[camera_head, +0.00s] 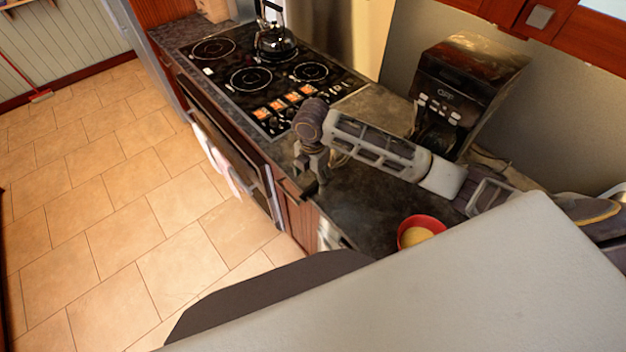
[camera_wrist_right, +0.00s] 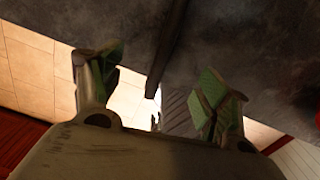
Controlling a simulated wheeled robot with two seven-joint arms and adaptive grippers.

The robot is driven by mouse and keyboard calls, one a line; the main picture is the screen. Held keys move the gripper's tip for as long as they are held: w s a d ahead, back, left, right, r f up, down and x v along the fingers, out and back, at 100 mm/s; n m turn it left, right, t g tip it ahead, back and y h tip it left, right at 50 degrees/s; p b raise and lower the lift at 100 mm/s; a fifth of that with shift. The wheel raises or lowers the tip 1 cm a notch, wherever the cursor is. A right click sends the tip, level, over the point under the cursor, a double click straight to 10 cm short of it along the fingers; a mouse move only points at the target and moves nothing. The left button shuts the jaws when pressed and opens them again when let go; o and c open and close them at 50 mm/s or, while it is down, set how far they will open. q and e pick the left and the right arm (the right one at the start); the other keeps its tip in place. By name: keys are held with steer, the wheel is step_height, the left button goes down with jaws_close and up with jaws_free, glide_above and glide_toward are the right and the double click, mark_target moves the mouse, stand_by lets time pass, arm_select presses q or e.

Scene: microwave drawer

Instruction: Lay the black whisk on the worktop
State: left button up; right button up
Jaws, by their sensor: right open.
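My right gripper (camera_head: 310,174) points down over the front edge of the dark worktop (camera_head: 362,208), near the stove's right corner. In the right wrist view its two green-padded fingers (camera_wrist_right: 157,80) stand wide apart with nothing clamped between them. A narrow dark bar (camera_wrist_right: 168,50) runs between and beyond the fingers, crossing the worktop edge. It may be the black whisk's handle, but I cannot tell for sure. In the head view a small dark shape (camera_head: 312,192) shows just under the gripper at the edge. No whisk wires are clearly seen. My left gripper is out of view.
A red bowl (camera_head: 421,231) with yellow contents stands on the worktop at the right. A black coffee maker (camera_head: 468,85) stands behind my right arm. A stove (camera_head: 262,75) with a kettle (camera_head: 275,42) is at the left. Tiled floor lies beyond the front edge.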

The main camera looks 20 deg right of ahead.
step_height(320, 180, up, 9)
stand_by(0.5)
steer(key=shift+a, duration=0.15)
stand_by(0.4)
